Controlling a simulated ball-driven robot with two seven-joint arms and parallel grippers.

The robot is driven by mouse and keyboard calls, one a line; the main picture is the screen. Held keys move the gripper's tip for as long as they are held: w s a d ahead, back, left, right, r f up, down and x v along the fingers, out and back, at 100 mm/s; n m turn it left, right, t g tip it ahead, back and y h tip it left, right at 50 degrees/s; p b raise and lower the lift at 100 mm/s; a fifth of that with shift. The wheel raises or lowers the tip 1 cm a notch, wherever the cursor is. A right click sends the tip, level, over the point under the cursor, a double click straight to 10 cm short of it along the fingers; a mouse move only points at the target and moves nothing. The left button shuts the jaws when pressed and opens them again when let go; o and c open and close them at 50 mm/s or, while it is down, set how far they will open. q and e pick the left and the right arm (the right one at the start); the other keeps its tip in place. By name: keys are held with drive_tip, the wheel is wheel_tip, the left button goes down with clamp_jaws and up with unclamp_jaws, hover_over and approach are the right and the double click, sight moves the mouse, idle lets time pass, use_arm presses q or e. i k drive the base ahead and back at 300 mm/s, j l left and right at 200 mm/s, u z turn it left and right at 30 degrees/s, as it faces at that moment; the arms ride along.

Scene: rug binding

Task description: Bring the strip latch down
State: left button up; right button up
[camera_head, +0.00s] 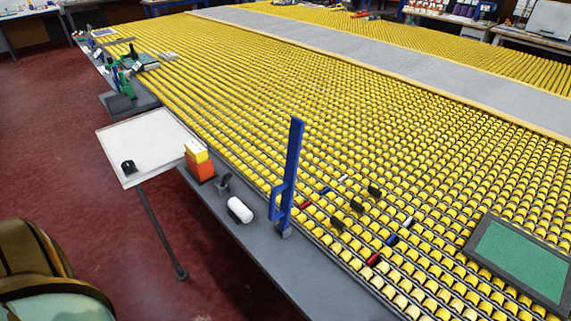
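The strip latch appears to be the tall blue bar (293,160) near the middle of the view. It stands nearly upright, leaning slightly to the right at the top. A blue loop handle (274,204) is on the left side of its lower part. Its foot meets a small grey block (284,231) at the edge of the yellow roller table. Neither of my grippers is in view.
A grey ledge (262,262) runs along the roller table (330,110). Small red, blue and black pieces lie on the rollers right of the bar. A green panel (522,260) lies at right.

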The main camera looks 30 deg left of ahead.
sight(297, 126)
drive_tip(key=k+u, duration=0.1)
drive_tip(key=u, duration=0.9)
drive_tip(key=j+z, duration=0.1)
drive_tip(key=j, duration=0.2)
